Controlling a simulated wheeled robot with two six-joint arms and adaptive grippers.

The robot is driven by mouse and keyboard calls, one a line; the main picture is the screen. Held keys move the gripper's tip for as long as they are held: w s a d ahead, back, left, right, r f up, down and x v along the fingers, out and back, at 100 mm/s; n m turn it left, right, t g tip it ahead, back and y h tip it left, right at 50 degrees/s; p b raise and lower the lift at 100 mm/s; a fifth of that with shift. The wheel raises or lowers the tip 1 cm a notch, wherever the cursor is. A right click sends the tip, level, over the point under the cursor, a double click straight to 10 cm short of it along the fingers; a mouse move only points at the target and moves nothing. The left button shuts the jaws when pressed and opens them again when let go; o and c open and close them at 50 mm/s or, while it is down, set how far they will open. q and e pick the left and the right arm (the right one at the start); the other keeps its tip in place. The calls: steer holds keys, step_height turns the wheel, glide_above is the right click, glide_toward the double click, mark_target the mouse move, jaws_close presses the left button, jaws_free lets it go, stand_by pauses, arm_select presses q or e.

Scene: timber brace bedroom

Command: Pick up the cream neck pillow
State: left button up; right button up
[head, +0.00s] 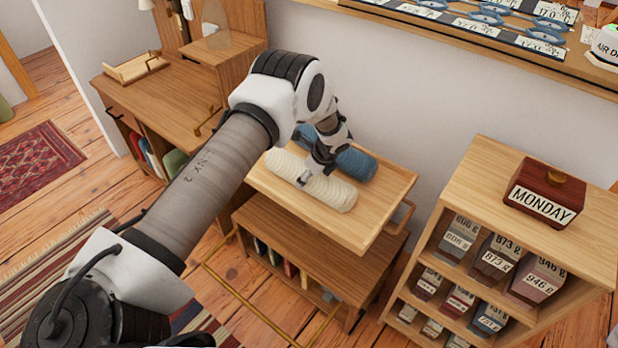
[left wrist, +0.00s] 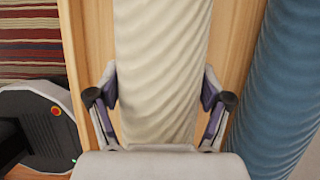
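The cream neck pillow (head: 330,192) is a ribbed roll lying on the top of a low wooden trolley (head: 375,222). It also fills the middle of the left wrist view (left wrist: 162,70). My left gripper (head: 313,170) is over the middle of the pillow, pointing down. In the left wrist view my left gripper (left wrist: 160,90) is spread wide, with one finger at each long side of the pillow. The fingers are very close to its sides; firm contact cannot be told. My right gripper is not in view.
A blue ribbed roll (head: 355,163) lies right behind the cream one, close to the gripper's right finger. A wooden shelf unit (head: 455,188) with a MONDAY block (head: 541,196) stands to the right. A wooden desk (head: 165,100) stands at the left.

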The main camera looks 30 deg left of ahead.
arm_select(q)
steer(key=shift+f, duration=0.1)
steer(key=shift+c, duration=0.6)
